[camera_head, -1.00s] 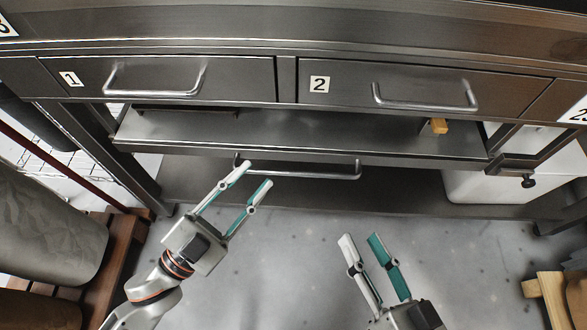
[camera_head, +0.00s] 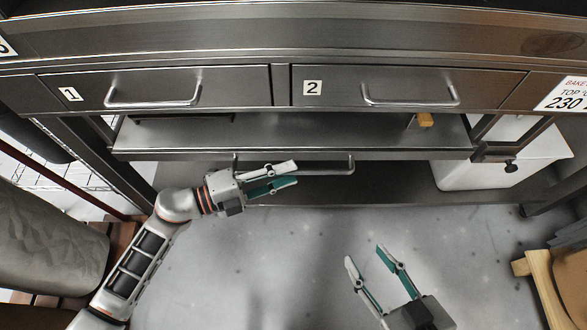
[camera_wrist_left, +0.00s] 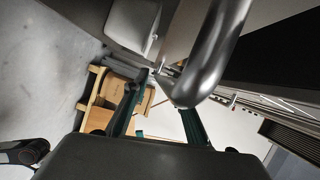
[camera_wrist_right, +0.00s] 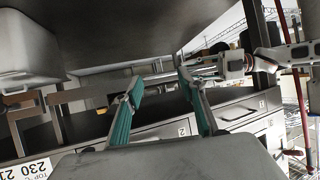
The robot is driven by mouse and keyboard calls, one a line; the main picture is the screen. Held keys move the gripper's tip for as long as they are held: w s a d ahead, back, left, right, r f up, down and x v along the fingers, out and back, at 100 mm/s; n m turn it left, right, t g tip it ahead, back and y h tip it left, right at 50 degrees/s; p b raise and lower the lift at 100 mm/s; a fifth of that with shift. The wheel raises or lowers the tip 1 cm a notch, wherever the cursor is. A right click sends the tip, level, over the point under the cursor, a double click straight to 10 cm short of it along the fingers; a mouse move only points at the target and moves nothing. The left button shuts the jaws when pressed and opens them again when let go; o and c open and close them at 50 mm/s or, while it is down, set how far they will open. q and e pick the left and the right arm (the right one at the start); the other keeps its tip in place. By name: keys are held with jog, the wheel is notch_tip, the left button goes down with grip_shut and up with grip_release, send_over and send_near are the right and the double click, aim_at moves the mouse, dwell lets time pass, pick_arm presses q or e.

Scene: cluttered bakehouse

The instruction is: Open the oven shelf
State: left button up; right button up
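The oven shelf (camera_head: 290,142) is a dark metal plate below drawers 1 and 2, standing out from the frame. Its bar handle (camera_head: 335,171) hangs along its front edge. My left gripper (camera_head: 297,173) points right and lies across the left half of the handle, its fingers running nearly along the bar and hiding part of it. My right gripper (camera_head: 366,254) is open and empty above the floor.
Drawer 1 (camera_head: 230,85) and drawer 2 (camera_head: 330,95) are shut above the shelf. A small wooden block (camera_head: 425,120) is at the shelf's right. A white bin (camera_head: 460,176) stands lower right, a wooden stand (camera_head: 545,285) farther right. The middle floor is clear.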

pick_arm(q)
jog(key=shift+x, duration=1.25)
pick_arm(e)
jog(key=shift+w+a+r, duration=0.1)
jog(key=shift+a+r, duration=0.05)
jog(key=shift+r, duration=0.05)
pick_arm(q)
grip_shut()
jog(key=shift+s, duration=0.1)
